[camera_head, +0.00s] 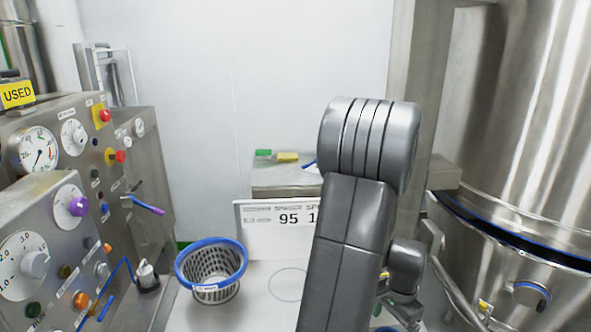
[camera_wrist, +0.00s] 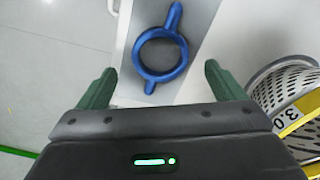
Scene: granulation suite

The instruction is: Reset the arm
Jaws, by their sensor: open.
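My arm (camera_head: 352,225) rises through the middle of the head view, bent at a large rounded joint near the top. My gripper shows in the wrist view (camera_wrist: 159,67), with its two green fingers spread wide and nothing held between them. A blue ring with two handles (camera_wrist: 180,72) lies on a grey surface beyond the fingertips, apart from them as far as I can tell. In the head view my gripper's fingers cannot be made out.
A blue-rimmed basket (camera_head: 240,262) stands left of my arm. A control panel (camera_head: 60,215) fills the left, and a large steel vessel (camera_head: 520,120) the right. A display (camera_head: 268,240) is partly hidden by my arm. A perforated basket with a yellow band (camera_wrist: 283,92) is close to the right finger.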

